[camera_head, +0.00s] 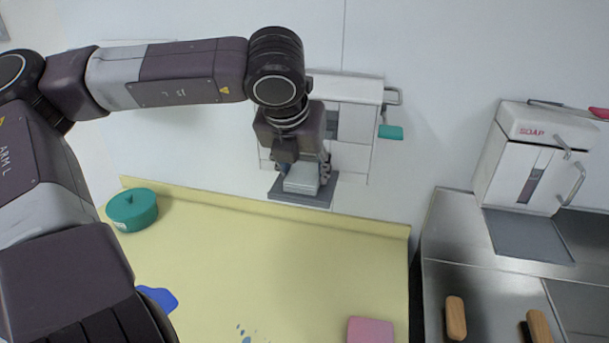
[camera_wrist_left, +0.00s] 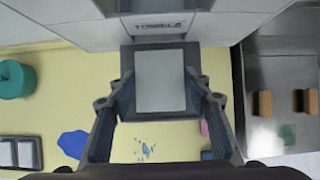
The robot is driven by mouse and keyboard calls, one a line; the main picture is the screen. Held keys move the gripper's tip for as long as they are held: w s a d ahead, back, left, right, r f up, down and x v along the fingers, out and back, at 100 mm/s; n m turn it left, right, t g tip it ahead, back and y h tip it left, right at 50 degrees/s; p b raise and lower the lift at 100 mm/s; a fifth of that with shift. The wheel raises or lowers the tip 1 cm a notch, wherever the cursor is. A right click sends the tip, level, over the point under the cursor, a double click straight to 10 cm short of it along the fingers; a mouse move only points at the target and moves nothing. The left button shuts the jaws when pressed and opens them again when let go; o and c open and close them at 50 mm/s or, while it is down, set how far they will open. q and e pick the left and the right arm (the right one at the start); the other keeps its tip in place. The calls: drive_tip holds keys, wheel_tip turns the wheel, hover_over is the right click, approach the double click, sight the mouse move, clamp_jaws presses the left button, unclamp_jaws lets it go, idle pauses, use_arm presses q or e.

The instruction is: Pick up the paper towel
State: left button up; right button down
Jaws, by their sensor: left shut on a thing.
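The paper towel (camera_head: 302,178) is a small white block at the wall-mounted towel dispenser (camera_head: 358,95), just above its grey tray (camera_head: 318,192). In the left wrist view the paper towel (camera_wrist_left: 160,80) shows as a pale rectangle between the two fingers, below the label "TOWELS". My left gripper (camera_head: 306,174) reaches down in front of the dispenser and is shut on the paper towel. I cannot tell whether the towel still touches the tray. My right gripper is not in view.
A yellow counter (camera_head: 250,270) lies below, with a teal round container (camera_head: 132,210), a blue spill (camera_head: 158,298) and a pink block (camera_head: 370,330). A soap dispenser (camera_head: 535,155) hangs at the right above a metal sink area with wooden-looking brown handles (camera_head: 456,318).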

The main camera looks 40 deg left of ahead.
use_arm(q)
drive_tip(key=shift+r, duration=0.15)
wheel_tip(320, 180, up, 14)
drive_tip(key=b, duration=0.2)
wheel_tip(320, 180, up, 14)
hover_over(304, 175)
